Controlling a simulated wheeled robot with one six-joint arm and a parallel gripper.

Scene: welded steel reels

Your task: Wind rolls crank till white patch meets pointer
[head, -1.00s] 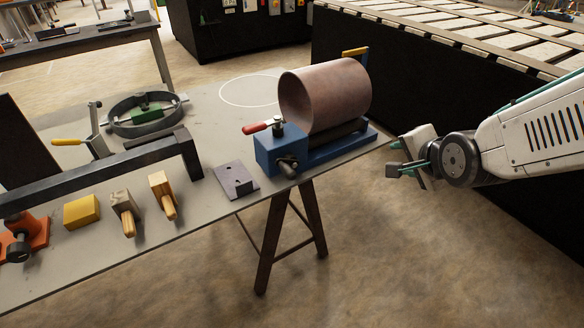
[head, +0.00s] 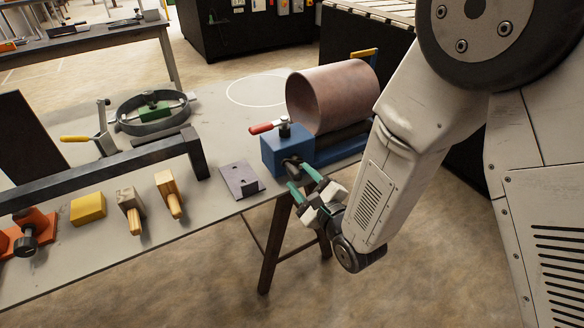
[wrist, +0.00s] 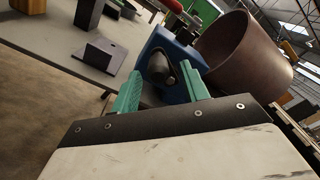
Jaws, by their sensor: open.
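The rolls stand has a blue housing (head: 285,148) on the table's right end, with a large brown metal cylinder (head: 330,97) lying on its rolls. A dark rounded knob (head: 291,167), which looks like the crank's grip, sticks out of the housing's front; it also shows in the wrist view (wrist: 159,67). My gripper (head: 298,176) is open in front of the housing, its teal fingers pointing at the knob. In the wrist view the fingers (wrist: 160,80) lie on either side of the knob, with gaps; I cannot tell how deep it sits between them. I make out no white patch or pointer.
A red-handled lever (head: 265,127) tops the housing. A grey bracket plate (head: 241,181) lies to its left. Brushes, a yellow block (head: 88,208) and a dark beam (head: 100,169) lie further left. A yellow piece (head: 364,54) stands behind the cylinder. The floor in front is clear.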

